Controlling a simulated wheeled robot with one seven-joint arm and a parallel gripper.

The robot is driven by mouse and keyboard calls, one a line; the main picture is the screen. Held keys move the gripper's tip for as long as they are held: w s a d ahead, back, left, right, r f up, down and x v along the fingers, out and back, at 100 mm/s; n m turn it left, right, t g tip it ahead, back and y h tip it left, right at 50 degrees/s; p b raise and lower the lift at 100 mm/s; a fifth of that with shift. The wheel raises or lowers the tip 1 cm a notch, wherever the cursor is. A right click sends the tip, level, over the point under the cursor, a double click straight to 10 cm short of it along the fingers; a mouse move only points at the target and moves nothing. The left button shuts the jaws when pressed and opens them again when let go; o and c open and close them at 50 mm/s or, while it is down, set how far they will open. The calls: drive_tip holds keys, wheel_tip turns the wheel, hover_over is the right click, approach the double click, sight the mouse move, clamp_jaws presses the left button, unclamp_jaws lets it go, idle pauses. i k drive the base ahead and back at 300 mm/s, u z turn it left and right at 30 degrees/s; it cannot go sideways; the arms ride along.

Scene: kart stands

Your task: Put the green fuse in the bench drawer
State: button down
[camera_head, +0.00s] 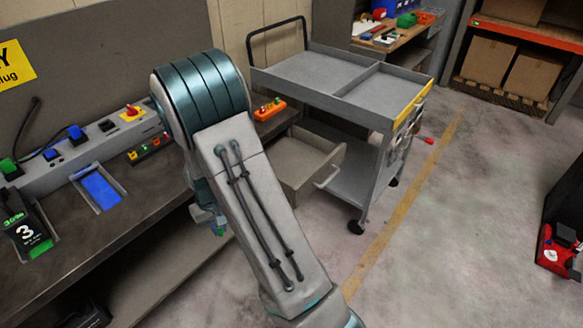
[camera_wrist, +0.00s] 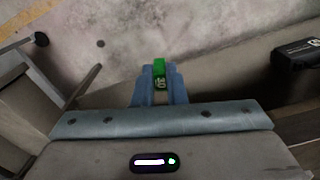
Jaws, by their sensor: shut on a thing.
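My gripper (camera_wrist: 158,97) is shut on the green fuse (camera_wrist: 159,70), which stands out between the two blue fingertips in the wrist view. In the head view my arm hides most of my gripper, and only a bit of green shows below it. The bench drawer (camera_head: 303,172) is pulled out at the right end of the bench, with its handle facing right. My arm covers part of the drawer, so its full inside is hidden. In the wrist view a grey drawer-like edge (camera_wrist: 82,84) stands at the left, apart from the fuse.
The bench (camera_head: 100,225) holds a charger strip, a blue-lined slot (camera_head: 100,188) and a black battery marked 3 (camera_head: 27,232). An orange fuse block (camera_head: 268,108) sits near the drawer. A grey cart (camera_head: 370,118) stands just behind the drawer. The floor at right is mostly clear.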

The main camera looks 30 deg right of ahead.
sight(286, 162)
drive_tip(key=z, duration=1.35)
drive_tip(key=i, duration=0.3)
drive_tip(key=u, duration=0.15)
